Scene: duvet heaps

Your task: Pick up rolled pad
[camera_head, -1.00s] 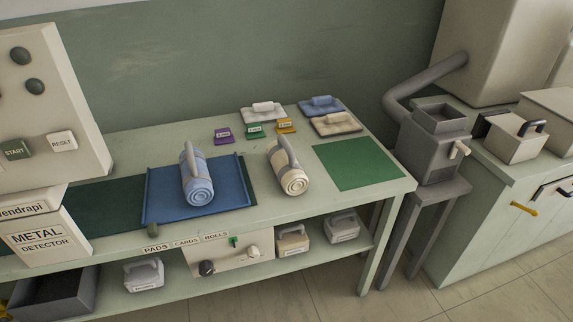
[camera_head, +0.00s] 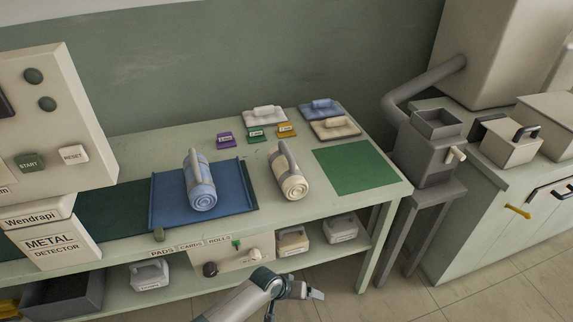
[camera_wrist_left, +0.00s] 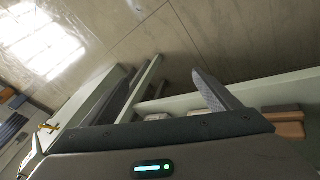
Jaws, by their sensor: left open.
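A blue rolled pad (camera_head: 202,190) with a grey handle strap lies on the blue mat (camera_head: 233,190) on the table. A cream rolled pad (camera_head: 291,184) with a similar grey strap lies on the bare tabletop to its right. My left gripper (camera_head: 294,302) is in front of the table's front edge, below both rolls in the head view. It is open and empty; its spread fingers also show in the left wrist view (camera_wrist_left: 172,95). Neither roll is visible in the wrist view. My right gripper is not in view.
Several folded pads (camera_head: 334,129) and small coloured card holders (camera_head: 255,134) stand at the back. A green mat (camera_head: 356,166) lies empty at right. The metal detector (camera_head: 50,245) stands at left. The lower shelf (camera_head: 120,291) holds boxes. A grey machine (camera_head: 433,150) is beyond the right end.

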